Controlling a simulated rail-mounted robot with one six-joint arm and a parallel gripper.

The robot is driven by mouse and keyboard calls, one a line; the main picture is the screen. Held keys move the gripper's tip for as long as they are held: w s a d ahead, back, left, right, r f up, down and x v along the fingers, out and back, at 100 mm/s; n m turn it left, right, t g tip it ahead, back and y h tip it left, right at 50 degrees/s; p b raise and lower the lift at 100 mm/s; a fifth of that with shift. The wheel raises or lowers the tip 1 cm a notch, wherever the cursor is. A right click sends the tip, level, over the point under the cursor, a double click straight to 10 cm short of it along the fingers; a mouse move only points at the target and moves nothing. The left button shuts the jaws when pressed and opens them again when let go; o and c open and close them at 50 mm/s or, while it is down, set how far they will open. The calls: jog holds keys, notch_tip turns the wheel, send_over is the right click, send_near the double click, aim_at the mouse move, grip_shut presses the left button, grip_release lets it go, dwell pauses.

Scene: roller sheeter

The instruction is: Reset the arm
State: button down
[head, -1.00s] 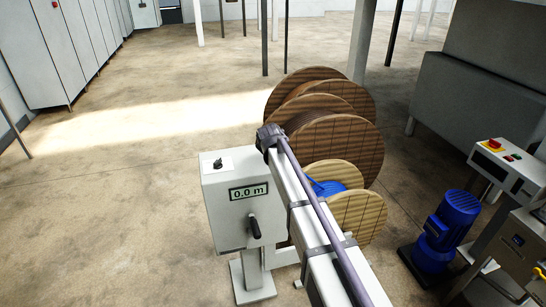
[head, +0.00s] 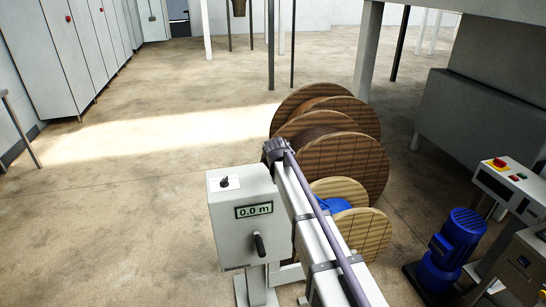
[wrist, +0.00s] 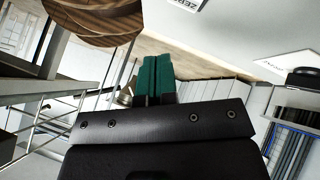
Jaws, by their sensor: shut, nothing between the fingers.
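My gripper (wrist: 155,78) shows in the wrist view as two teal-green fingers beyond a black wrist plate. The fingers are shut together with nothing between them. They point up in the picture, toward a pale wall or ceiling area, and touch nothing that I can see. My gripper is not visible in the head view, so I cannot place it against the machinery there.
A grey box with a 0.0 m display (head: 254,210) stands beside a long pale beam (head: 296,205). Wooden reels (head: 345,165) stand behind it. A blue motor (head: 455,240) and control panel (head: 510,185) are at right. Open floor (head: 110,220) lies left.

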jog(key=s+d+f+m+g, duration=0.1)
jog(key=s+d+m+g, duration=0.1)
jog(key=s, duration=1.1)
jog(key=s+d+f+m+g+y, duration=0.1)
jog(key=s+d+f+m+g, duration=0.1)
jog(key=s, duration=1)
jog(key=s+d+f+m+g, duration=0.1)
jog(key=s+d+g, duration=0.3)
jog(key=s, duration=0.9)
jog(key=shift+s+d+f+m, duration=0.25)
jog(key=shift+d+m, duration=0.2)
jog(key=shift+m, duration=0.35)
